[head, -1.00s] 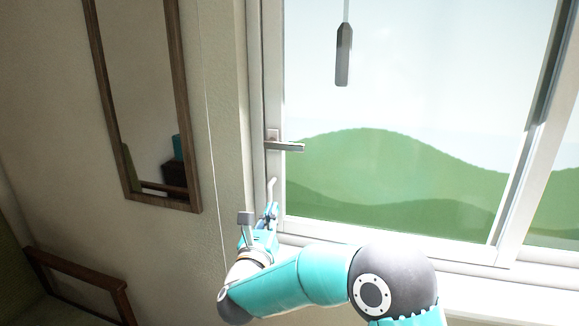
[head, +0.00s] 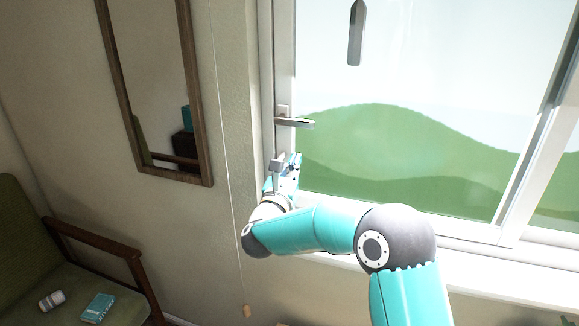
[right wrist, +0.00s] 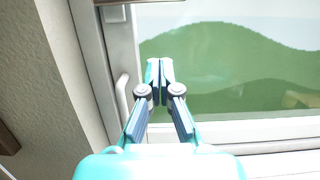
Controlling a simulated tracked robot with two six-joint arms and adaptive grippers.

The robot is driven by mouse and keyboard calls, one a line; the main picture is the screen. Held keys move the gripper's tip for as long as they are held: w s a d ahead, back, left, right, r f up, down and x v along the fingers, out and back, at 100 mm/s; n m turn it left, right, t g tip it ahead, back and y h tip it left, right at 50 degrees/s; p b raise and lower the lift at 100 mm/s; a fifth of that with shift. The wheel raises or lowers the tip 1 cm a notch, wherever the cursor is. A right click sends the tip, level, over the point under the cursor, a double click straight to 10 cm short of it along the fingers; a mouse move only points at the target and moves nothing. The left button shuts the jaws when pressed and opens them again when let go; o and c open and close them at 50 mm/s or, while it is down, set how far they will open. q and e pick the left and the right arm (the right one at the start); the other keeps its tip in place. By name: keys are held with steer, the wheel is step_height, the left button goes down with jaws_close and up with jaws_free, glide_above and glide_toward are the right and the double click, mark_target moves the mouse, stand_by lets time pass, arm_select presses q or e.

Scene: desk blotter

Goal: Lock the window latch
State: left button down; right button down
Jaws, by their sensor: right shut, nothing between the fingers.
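The window latch (head: 296,122) is a grey metal lever on the left upright of the white window frame. Its lever points right, roughly level, over the edge of the glass. My right gripper (head: 296,160) is a little below the latch, apart from it, with its fingers shut and empty. In the right wrist view the shut fingers (right wrist: 160,70) point up across the glass. The latch's base (right wrist: 115,13) is at the top edge there, and its lever is mostly cut off. My left gripper is out of view.
A white curved pull handle (right wrist: 123,95) stands on the frame left of my fingers. A grey blind wand (head: 356,34) hangs before the glass. A thin cord (head: 223,130) and a wood-framed mirror (head: 160,90) are to the left. A green armchair (head: 30,255) stands lower left.

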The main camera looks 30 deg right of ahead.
step_height(320, 180, up, 5)
steer(key=w+d+p, duration=0.2)
steer(key=p, duration=0.1)
steer(key=shift+w+d+p, duration=0.2)
steer(key=shift+d+p, duration=0.1)
steer(key=shift+d, duration=0.05)
